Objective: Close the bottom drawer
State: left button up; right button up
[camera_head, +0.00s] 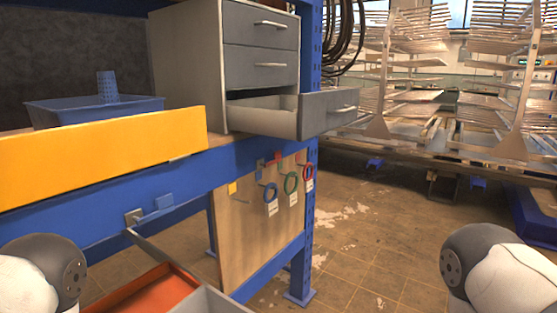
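A grey drawer cabinet (188,62) stands on the workbench in the head view, with three drawers facing right. The bottom drawer (327,113) is pulled out and its inside shows; the part I can see looks empty. The top drawer (258,25) and the middle drawer (260,66) are shut. The bottom drawer's handle (346,109) is on its front, at the right. Parts of my arms show at the lower left and lower right corners, well apart from the drawer. Neither of my grippers is in view.
A blue tray (75,113) with a blue mesh cup (107,87) sits left of the cabinet, behind a yellow panel (100,143). A blue post (305,200) stands below the open drawer. A red tray (150,292) is low in front.

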aim_at(319, 113)
jog(key=i+l+u, duration=0.1)
jog(key=l, duration=0.35)
jog(key=i+l, duration=0.1)
jog(key=l, duration=0.4)
jog(key=i+l+u, duration=0.15)
jog(key=l, duration=0.3)
